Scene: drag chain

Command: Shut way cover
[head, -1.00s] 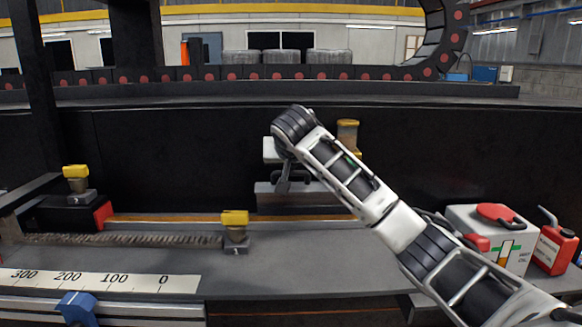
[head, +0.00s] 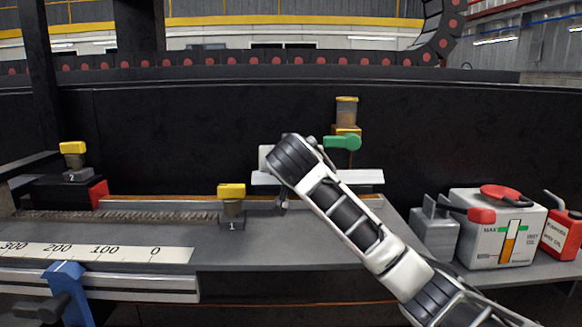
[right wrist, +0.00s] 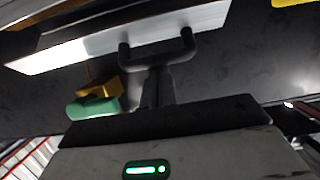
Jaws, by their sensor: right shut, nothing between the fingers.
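The plate also shows across the top of the right wrist view (right wrist: 75,54), beyond my fingers. My right gripper (head: 281,203) points down at the plate's left part, mostly hidden by its own wrist. In the right wrist view the gripper (right wrist: 157,68) is shut with nothing held, close to the plate; I cannot tell whether it touches. My left gripper is not in view.
Yellow-capped blocks 1 (head: 232,205) and 2 (head: 73,160) stand at the left along the way. A scale strip (head: 90,252) and a blue clamp (head: 66,290) are at the front left. A white tank (head: 480,228) and red can (head: 562,235) stand at the right.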

